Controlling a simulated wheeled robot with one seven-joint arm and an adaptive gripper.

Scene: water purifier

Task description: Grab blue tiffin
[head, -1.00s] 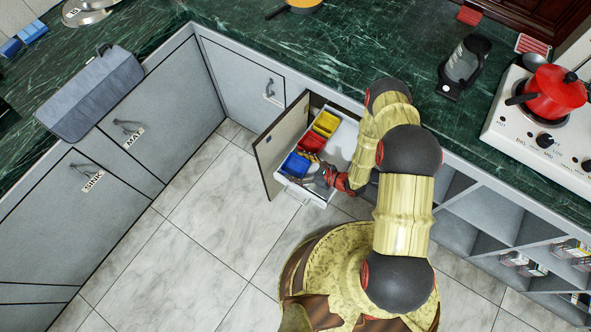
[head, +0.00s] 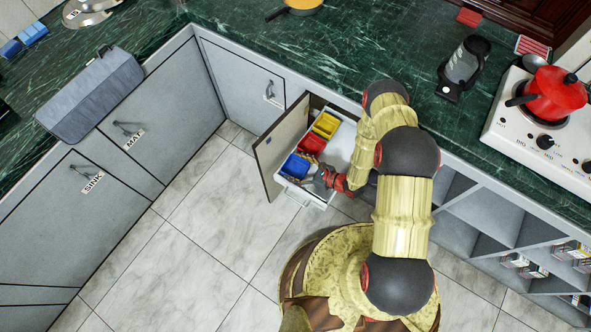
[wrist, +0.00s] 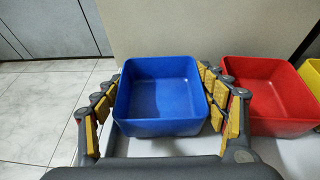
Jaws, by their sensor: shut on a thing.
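The blue tiffin (wrist: 160,92) is an open, empty square box. It sits in a white pull-out drawer (head: 313,196) and also shows in the head view (head: 296,165). My gripper (wrist: 166,88) has its yellow-padded fingers on the left and right sides of the blue tiffin and is shut on it. In the head view my gripper (head: 322,178) is at the drawer's front end, partly covering the box's near side. A red box (wrist: 268,95) stands just right of the blue one in the wrist view.
A yellow box (head: 326,125) is farther back in the drawer. An open cabinet door (head: 279,147) stands close along the drawer's left side. Tiled floor (head: 215,200) is clear to the left. The green counter (head: 330,50) lies above the drawer.

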